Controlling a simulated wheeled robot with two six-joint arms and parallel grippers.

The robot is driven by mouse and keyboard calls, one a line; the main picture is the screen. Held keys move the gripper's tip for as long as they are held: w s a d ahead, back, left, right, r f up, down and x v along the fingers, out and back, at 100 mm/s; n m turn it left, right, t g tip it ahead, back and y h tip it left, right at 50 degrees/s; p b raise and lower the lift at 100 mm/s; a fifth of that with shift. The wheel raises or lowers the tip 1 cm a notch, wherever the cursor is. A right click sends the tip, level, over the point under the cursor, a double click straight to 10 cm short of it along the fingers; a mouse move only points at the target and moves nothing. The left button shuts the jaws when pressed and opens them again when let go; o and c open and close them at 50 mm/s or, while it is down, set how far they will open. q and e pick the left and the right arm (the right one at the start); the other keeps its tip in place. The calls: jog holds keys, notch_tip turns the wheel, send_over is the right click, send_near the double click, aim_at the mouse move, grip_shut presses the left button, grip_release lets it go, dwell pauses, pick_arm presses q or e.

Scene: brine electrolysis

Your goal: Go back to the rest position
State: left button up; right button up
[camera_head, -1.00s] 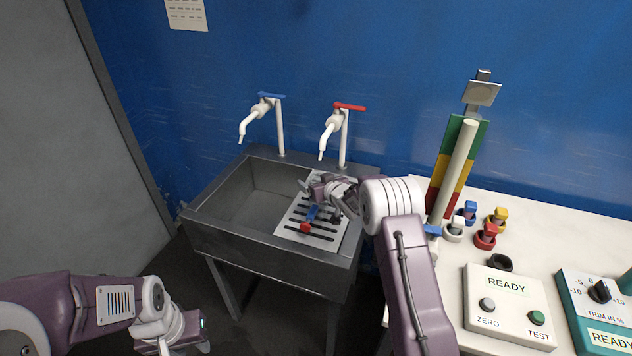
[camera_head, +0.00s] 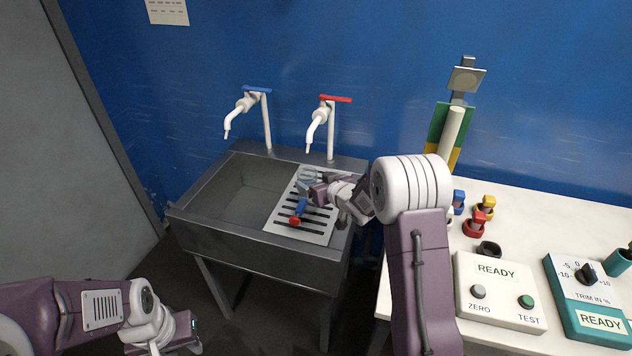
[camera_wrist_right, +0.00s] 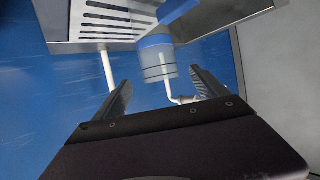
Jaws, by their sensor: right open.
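My right gripper (camera_head: 307,181) is open over the slotted drainboard of the sink. A blue piece with a red end (camera_head: 300,208) lies on the drainboard just in front of it, apart from the fingers as far as I can see. In the right wrist view, the open fingers (camera_wrist_right: 162,94) are spread with nothing clamped between them. A blue and grey cylindrical part (camera_wrist_right: 157,60) shows beyond them, near the slotted plate. My left arm is low at the left, and its gripper (camera_head: 192,338) is small and partly hidden at the bottom edge.
The steel sink (camera_head: 200,232) has a blue-handled tap (camera_head: 267,120) and a red-handled tap (camera_head: 330,130) behind it. A white table (camera_head: 560,225) at the right bears a READY box (camera_head: 495,290), a teal trim box (camera_head: 585,300) and several coloured plugs. The basin is empty.

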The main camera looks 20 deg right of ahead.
jog(key=shift+a+r, duration=0.25)
jog(key=shift+a, duration=0.05)
jog(key=s+a+r, duration=0.4)
jog(key=r, duration=0.3)
jog(key=s+f+g, duration=0.4)
jog(key=s+f, duration=0.1)
jog(key=s, duration=0.5)
jog(key=s+d+f+m+g+h, duration=0.1)
jog(key=s+f+g, duration=0.3)
jog(key=s, duration=0.6)
jog(key=s+f+m+g+h, duration=0.1)
jog(key=s+f+g, duration=0.3)
jog(key=s, duration=0.6)
notch_tip(320, 180, down, 2)
jog(key=shift+s+d, duration=0.2)
jog(key=shift+s, duration=0.15)
